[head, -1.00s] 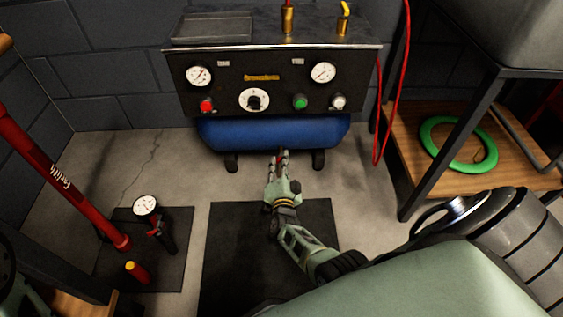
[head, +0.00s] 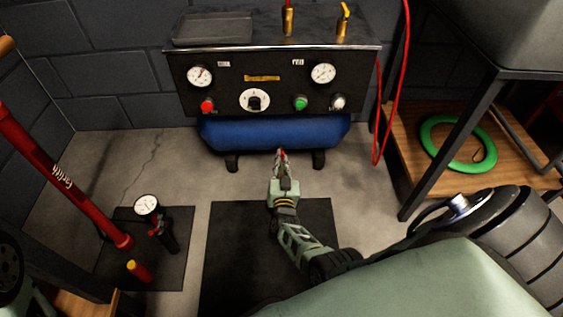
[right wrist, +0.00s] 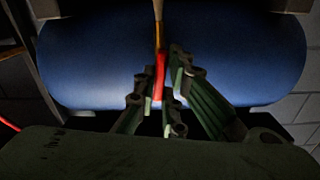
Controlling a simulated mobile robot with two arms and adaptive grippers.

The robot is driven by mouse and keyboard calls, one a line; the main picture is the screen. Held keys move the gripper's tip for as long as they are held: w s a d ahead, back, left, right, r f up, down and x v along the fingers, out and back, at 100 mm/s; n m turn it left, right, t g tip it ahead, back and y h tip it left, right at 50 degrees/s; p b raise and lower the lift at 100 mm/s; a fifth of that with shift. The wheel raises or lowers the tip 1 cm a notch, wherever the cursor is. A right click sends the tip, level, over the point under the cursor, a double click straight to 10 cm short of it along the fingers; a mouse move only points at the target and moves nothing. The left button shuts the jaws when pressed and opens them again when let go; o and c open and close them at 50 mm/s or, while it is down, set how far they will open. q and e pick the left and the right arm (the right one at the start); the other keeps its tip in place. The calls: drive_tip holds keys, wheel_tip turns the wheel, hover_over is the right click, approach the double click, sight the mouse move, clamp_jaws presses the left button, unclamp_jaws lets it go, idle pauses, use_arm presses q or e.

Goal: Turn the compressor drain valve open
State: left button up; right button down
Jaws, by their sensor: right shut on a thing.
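The compressor has a blue tank (head: 275,133) below a dark control panel (head: 262,75). The drain valve's red lever (right wrist: 160,76) shows under the tank in the right wrist view, hanging from a brass-coloured stem (right wrist: 158,35). In the head view only a small red bit of it shows between the fingertips. My right gripper (head: 281,154) reaches to the tank's underside and is shut on the red lever; in the right wrist view its fingers (right wrist: 160,88) lie on either side of it. The valve body is partly hidden. My left gripper is out of view.
The panel carries gauges, buttons and a dial (head: 254,100). A red hose (head: 379,130) hangs at the right. A bench with a green ring (head: 432,147) stands right. A red pump (head: 60,180) and a gauge (head: 146,205) are at left. A black mat (head: 235,240) lies below my arm.

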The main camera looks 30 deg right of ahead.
drive_tip(key=shift+w, duration=0.1)
idle(0.5)
drive_tip(key=c, duration=2)
unclamp_jaws()
drive_tip(key=shift+o, duration=0.8)
